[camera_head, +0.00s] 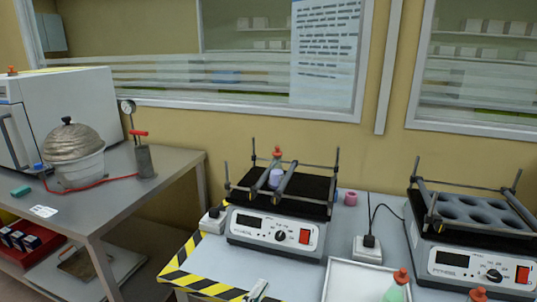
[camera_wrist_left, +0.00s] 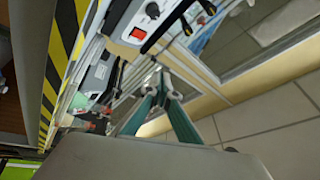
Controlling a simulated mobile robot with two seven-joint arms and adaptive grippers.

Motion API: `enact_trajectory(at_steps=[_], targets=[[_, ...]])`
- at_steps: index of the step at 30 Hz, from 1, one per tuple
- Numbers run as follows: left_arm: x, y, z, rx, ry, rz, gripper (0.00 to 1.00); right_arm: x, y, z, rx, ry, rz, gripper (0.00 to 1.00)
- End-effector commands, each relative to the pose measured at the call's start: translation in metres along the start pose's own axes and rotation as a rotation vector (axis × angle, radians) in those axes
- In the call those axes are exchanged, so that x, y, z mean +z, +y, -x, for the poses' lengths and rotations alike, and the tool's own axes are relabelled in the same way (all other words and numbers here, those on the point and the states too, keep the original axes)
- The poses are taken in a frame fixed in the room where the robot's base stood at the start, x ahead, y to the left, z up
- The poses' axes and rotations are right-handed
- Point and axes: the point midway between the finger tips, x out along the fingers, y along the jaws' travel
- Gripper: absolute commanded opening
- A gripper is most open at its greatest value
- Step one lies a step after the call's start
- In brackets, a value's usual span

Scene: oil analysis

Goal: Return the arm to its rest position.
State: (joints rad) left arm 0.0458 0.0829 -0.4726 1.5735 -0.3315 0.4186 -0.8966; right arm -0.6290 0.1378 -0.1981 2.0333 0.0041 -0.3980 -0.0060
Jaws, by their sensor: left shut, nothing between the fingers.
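My left gripper (camera_wrist_left: 165,93) shows in the left wrist view as two teal fingers that come together at their tips. It is shut and holds nothing. The tips are clear of the bench in that view. In the head view a small pale and green piece at the bottom edge looks like the end of this gripper (camera_head: 258,291), beside the striped bench edge; most of it is cut off. My right gripper is in neither view.
A shaker (camera_head: 270,236) with a flask stands on the bench, another shaker (camera_head: 470,265) at right. A white tray (camera_head: 345,275) and red-capped bottles (camera_head: 398,288) are in front. A side table (camera_head: 95,205) at left holds a heating mantle (camera_head: 75,155) and red-handled cylinder (camera_head: 144,160).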

Motion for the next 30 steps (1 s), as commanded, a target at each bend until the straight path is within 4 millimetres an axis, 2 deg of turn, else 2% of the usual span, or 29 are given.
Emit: enact_trajectory(at_steps=[5,8,11,15,18,21,24,30], targets=[[0.027,0.021,0.051,0.079,-0.164,0.188,0.0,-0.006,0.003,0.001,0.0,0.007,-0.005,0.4],[0.044,0.035,0.089,0.126,-0.281,0.314,0.0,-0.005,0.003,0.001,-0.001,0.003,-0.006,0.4],[0.059,0.052,0.141,0.174,-0.428,0.465,0.0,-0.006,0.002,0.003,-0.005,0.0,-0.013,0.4],[0.072,0.072,0.225,0.225,-0.661,0.684,0.0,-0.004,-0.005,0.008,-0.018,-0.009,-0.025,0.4],[0.075,0.081,0.277,0.242,-0.801,0.804,0.0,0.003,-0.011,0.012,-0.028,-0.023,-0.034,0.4],[0.074,0.086,0.312,0.248,-0.899,0.884,0.0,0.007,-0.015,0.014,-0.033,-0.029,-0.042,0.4],[0.073,0.088,0.332,0.25,-0.955,0.926,0.0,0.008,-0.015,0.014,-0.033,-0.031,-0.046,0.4],[0.073,0.089,0.339,0.249,-0.975,0.942,0.0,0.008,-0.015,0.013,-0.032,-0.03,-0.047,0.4]])
